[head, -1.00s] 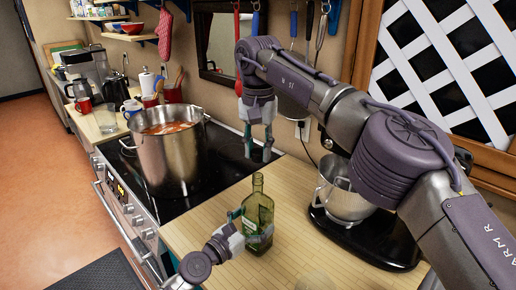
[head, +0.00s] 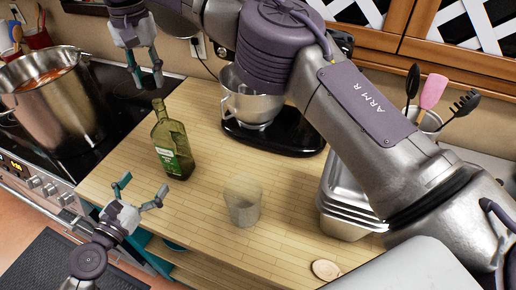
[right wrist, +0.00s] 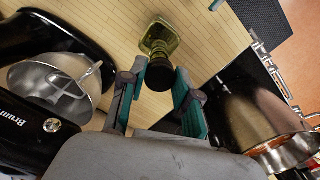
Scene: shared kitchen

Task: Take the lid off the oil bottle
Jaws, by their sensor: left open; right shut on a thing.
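The green glass oil bottle (head: 174,145) stands upright on the wooden counter, its neck bare in the head view. My right gripper (head: 147,86) hangs above the bottle's mouth, apart from it. In the right wrist view the dark round lid (right wrist: 160,74) sits between the fingers of the right gripper (right wrist: 160,88), which is shut on it; the bottle (right wrist: 160,38) shows beyond. The lid cannot be made out in the head view. My left gripper (head: 141,194) is open and empty, in front of the bottle and not touching it.
A steel pot (head: 60,105) stands on the stove at left. A stand mixer's bowl (head: 250,98) is behind right of the bottle. A glass (head: 243,203) stands on the counter to the right, with stacked metal pans (head: 345,205) beyond. Counter between bottle and glass is clear.

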